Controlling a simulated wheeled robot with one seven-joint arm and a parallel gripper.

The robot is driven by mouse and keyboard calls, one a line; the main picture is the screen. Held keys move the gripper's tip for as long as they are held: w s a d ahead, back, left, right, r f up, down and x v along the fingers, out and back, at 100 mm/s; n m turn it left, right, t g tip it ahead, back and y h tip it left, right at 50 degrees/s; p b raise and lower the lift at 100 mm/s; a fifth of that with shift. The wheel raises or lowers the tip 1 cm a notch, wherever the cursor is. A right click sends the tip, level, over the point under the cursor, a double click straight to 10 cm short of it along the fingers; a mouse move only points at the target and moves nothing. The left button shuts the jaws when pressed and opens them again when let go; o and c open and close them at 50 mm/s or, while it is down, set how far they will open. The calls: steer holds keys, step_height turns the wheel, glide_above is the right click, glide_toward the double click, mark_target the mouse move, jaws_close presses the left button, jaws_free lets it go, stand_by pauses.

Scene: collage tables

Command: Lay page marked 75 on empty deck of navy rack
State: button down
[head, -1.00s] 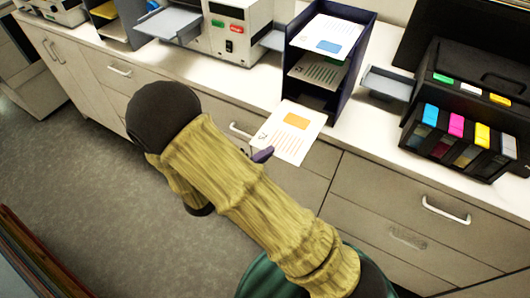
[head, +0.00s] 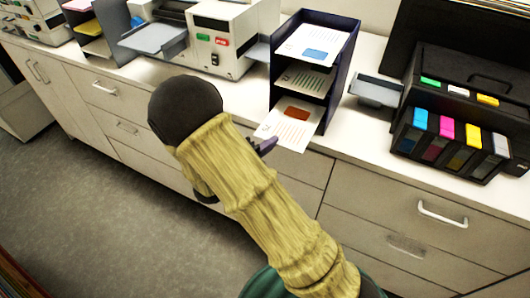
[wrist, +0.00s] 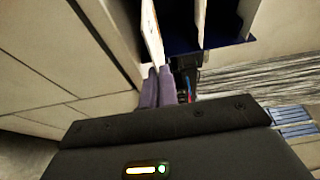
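The navy rack (head: 345,62) stands on the white counter in the head view. A page with a blue block (head: 317,43) lies on its top deck and another printed page (head: 307,79) on its middle deck. My gripper (head: 264,146) is shut on the near edge of a white page with an orange-brown block (head: 289,132). That page's far part is inside the lowest opening of the rack; its near part juts out over the counter edge. Its number is too small to read. In the wrist view the purple fingers (wrist: 156,88) pinch the page (wrist: 151,35), seen edge-on.
A black printer with coloured ink tanks (head: 455,135) stands right of the rack, its grey tray (head: 376,90) beside the rack. A beige machine (head: 216,40) with green and red labels stands left. Drawer fronts with handles (head: 442,213) lie below the counter edge.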

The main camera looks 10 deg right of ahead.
mark_target(289, 115)
steer(key=w+d+b, duration=0.1)
steer(key=w, duration=0.1)
steer(key=w+d+b, duration=0.1)
steer(key=w+d, duration=0.3)
steer(key=shift+w+f+b, duration=0.1)
steer(key=shift+w+b, duration=0.25)
steer(key=shift+b, duration=0.05)
steer(key=shift+w+d, duration=0.2)
steer(key=shift+w, duration=0.05)
steer(key=shift+w+d+f+p, duration=0.15)
steer(key=shift+w+d+p, duration=0.2)
steer(key=shift+w+d, duration=0.45)
steer(key=shift+w+d+f+p, duration=0.1)
steer(key=shift+w+d+p, duration=0.35)
steer(key=shift+w, duration=0.6)
steer(key=c, duration=1.6)
jaws_free()
steer(key=shift+a, duration=0.1)
steer(key=b+v, duration=0.2)
steer(key=v, duration=1.5)
